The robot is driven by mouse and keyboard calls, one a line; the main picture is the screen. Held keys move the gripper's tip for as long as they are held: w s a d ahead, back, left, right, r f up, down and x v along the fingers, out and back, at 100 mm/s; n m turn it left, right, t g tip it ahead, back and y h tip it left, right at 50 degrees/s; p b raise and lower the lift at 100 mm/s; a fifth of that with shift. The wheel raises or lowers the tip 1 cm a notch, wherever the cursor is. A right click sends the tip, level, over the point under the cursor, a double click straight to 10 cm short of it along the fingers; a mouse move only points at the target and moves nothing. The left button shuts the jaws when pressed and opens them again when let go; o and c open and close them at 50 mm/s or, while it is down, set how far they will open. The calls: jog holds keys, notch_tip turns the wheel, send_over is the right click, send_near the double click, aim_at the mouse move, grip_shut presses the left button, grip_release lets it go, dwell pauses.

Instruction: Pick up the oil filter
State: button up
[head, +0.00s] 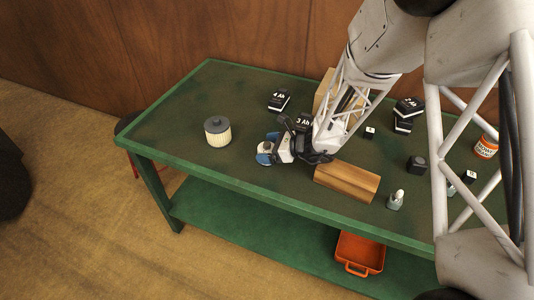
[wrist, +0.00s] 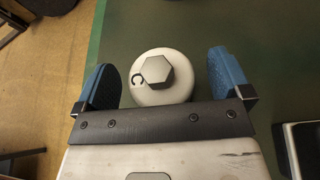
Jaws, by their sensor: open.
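A pale round canister with a grey hexagonal nut on top, which looks like the oil filter (wrist: 150,92), stands on the green table between my open fingers. In the wrist view a small gap shows between it and each blue finger pad of my gripper (wrist: 165,80). The black crossbar of the gripper lies just below it in the picture, so its near edge is partly hidden. In the head view my gripper (head: 266,152) is low over the table near its front edge, and the filter's top (head: 265,147) shows small between the pads.
A cream ribbed cylinder with a dark cap (head: 217,132) stands to the left. Black battery packs (head: 279,100) lie behind, one close to my gripper. A wooden block (head: 347,181) and a small bottle (head: 396,200) are to the right. An orange tray (head: 360,253) sits on the lower shelf.

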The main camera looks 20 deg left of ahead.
aim_at(267, 144)
jog(key=shift+a+f, duration=0.1)
jog(key=shift+a, duration=0.1)
jog(key=shift+c, duration=0.4)
jog(key=c, duration=1)
jog(key=shift+c, duration=0.2)
jog(key=shift+r, duration=0.85)
notch_tip(267, 144, up, 2)
jog(key=s+d+r, duration=0.1)
jog(key=s+d, duration=0.9)
jog(key=s, duration=0.2)
jog(key=shift+s+r, duration=0.15)
jog(key=shift+s, duration=0.15)
